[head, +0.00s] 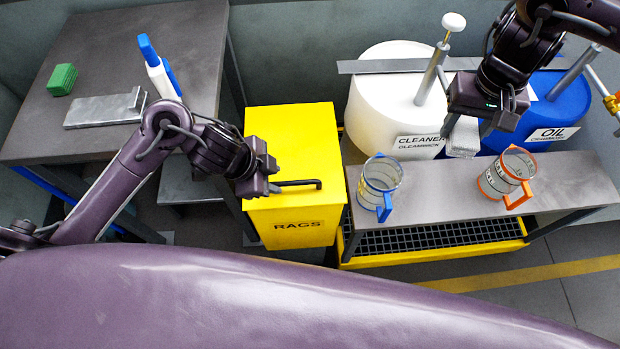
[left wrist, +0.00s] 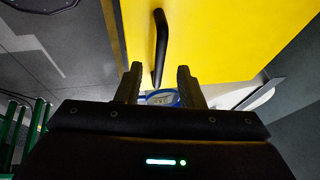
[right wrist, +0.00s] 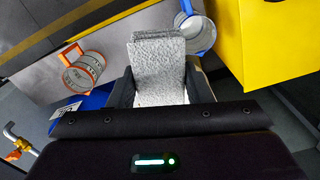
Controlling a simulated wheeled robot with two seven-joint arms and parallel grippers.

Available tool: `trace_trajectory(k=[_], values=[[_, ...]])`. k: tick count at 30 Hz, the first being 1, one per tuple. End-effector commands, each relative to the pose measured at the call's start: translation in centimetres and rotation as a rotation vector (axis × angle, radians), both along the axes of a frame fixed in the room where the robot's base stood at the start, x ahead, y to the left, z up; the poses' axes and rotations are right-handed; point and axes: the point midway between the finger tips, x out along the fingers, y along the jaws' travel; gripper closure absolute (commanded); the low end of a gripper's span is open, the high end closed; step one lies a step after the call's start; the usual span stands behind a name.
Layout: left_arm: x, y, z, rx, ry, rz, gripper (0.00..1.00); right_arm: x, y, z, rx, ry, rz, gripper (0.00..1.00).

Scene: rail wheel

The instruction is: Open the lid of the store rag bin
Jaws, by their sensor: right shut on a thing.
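The yellow rag bin (head: 318,215), marked RAGS, stands in the middle of the head view with its flat lid (head: 300,135) down. A black bar handle (head: 305,183) lies along the lid's front edge. My left gripper (head: 273,178) is at the handle's left end. In the left wrist view the open fingers (left wrist: 160,85) are on either side of the handle's near end (left wrist: 160,45); contact is not clear. My right gripper (head: 468,120) is shut on a grey speckled rag (right wrist: 157,70) and holds it over the right bench.
A blue-handled jug (head: 380,183) and an orange-handled jug (head: 505,175) stand on the right bench (head: 450,200). Behind are a white cleaner drum (head: 385,110) and a blue oil drum (head: 560,110).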

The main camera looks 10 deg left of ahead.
Motion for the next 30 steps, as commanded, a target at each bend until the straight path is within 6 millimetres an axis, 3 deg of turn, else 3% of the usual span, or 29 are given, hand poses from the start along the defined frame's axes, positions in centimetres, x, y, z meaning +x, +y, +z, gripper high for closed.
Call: trace_trajectory(k=[6,18,26,30], values=[[0.8,-0.9,-2.8,0.000,0.002,0.003,0.66,0.0,0.0,-0.9,0.000,-0.001,0.000,0.76],[1.0,-1.1,-3.3,0.002,0.000,0.001,0.66,0.0,0.0,-0.9,0.000,0.000,0.000,0.76],[1.0,-1.1,-3.3,0.002,0.000,0.001,0.98,0.0,0.0,-1.0,0.000,0.000,0.000,0.76],[1.0,-1.1,-3.3,0.002,0.000,0.001,1.00,0.0,0.0,-1.0,0.000,0.000,0.000,0.76]])
